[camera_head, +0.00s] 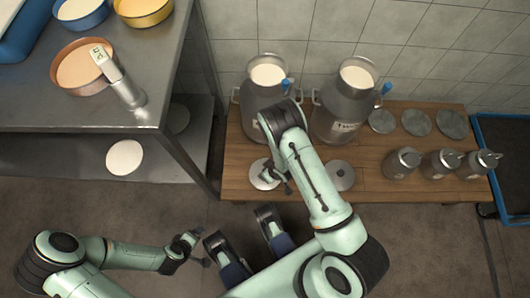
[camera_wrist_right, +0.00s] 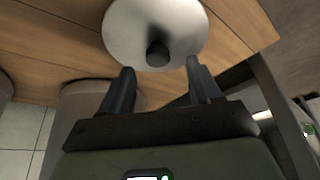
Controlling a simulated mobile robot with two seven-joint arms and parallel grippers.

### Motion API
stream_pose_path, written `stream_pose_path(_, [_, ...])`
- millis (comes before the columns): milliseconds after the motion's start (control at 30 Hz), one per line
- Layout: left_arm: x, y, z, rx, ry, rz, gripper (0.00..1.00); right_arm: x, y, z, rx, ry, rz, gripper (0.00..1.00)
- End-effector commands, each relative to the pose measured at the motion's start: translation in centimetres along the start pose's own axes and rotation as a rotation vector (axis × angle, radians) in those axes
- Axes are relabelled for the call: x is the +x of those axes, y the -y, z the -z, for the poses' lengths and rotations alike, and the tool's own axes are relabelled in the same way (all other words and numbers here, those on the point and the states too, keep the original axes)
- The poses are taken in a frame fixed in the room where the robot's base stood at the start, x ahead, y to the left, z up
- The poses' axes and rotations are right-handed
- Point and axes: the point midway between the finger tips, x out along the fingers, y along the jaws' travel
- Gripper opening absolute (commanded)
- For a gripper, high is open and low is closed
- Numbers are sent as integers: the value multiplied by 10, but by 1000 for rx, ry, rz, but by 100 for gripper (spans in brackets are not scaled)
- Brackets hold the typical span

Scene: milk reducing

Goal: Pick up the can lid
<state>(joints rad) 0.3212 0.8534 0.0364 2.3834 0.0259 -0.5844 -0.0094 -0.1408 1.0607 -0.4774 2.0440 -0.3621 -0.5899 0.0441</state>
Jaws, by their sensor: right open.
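A round silver can lid (camera_head: 259,176) lies flat near the front left of the wooden bench. In the right wrist view the lid (camera_wrist_right: 125,32) shows a dark knob (camera_wrist_right: 157,54) at its middle. My right gripper (camera_head: 277,176) is over this lid, and its open fingers (camera_wrist_right: 159,68) point at the knob from either side, empty. Whether they touch the lid is not clear. A second lid with a knob (camera_head: 340,175) lies to the right. Two large open milk cans (camera_head: 262,105) (camera_head: 338,120) stand behind. My left gripper (camera_head: 197,250) is over the floor, fingers apart and empty.
Three flat discs (camera_head: 416,122) and three small metal cans (camera_head: 402,164) stand on the bench's right side. A steel table (camera_head: 30,115) with milk bowls and a handheld device (camera_head: 118,78) is at left. A blue-rimmed tray (camera_head: 510,150) is at far right.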

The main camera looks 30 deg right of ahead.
Motion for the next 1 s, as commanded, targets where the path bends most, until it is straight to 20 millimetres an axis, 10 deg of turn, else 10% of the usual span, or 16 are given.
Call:
stream_pose_path(467, [18, 11, 6, -11, -16, 16, 83, 34, -2, -1, -1, 1, 0, 63])
stream_pose_path(700, [18, 11, 6, -10, -16, 16, 83, 34, -2, -1, -1, 1, 0, 0])
stream_pose_path(1000, [17, 11, 6, -10, -16, 16, 83, 33, -2, 0, 0, 0, 0, 0])
